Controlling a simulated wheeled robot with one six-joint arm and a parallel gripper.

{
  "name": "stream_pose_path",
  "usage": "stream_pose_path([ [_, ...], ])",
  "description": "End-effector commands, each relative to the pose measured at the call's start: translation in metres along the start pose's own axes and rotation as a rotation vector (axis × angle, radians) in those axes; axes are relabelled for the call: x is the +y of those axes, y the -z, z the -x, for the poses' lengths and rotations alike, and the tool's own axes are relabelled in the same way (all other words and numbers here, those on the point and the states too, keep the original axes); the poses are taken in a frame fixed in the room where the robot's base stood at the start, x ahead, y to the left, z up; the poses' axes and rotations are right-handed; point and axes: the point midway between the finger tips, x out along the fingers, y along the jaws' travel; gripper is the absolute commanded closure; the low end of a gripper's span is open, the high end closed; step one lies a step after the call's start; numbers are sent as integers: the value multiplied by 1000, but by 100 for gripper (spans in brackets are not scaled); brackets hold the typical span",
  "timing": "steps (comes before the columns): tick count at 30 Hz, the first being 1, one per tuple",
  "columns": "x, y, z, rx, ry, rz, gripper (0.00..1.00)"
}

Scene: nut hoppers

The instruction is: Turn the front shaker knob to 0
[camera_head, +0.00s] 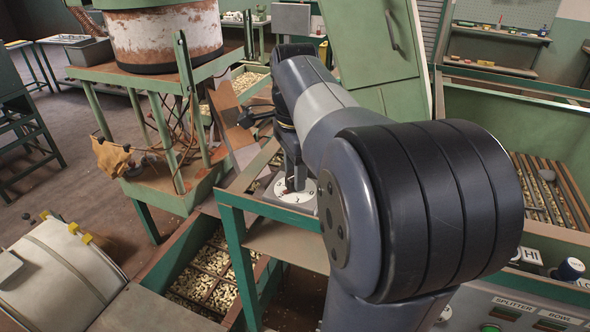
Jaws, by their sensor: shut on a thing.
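A round white dial plate (308,198) with dark marks lies on a green-framed stand in the middle of the view. My gripper (291,184) points down onto this dial and is shut on the knob at its centre. The fingers and my arm hide most of the knob. A small red part shows between the fingers. The knob's pointer and the number it points at are too small and covered to read. No label naming this knob is readable.
A control panel (540,312) with "SPLITTER" and "BOWL" labels and a dark knob (570,268) is at the lower right. A green hopper crate (185,245) of nuts lies below the stand. A rusty drum (165,38) stands behind left. My arm covers the centre right.

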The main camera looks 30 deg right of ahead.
Motion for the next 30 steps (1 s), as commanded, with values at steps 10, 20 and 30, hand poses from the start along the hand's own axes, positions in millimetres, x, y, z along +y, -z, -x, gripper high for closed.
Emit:
stream_pose_path([
  [10, 0, 0, 0, 0, -1, 4, 88],
  [20, 0, 0, 2, 0, -1, 118, 88],
  [30, 0, 0, 3, -1, -2, 412, 88],
])
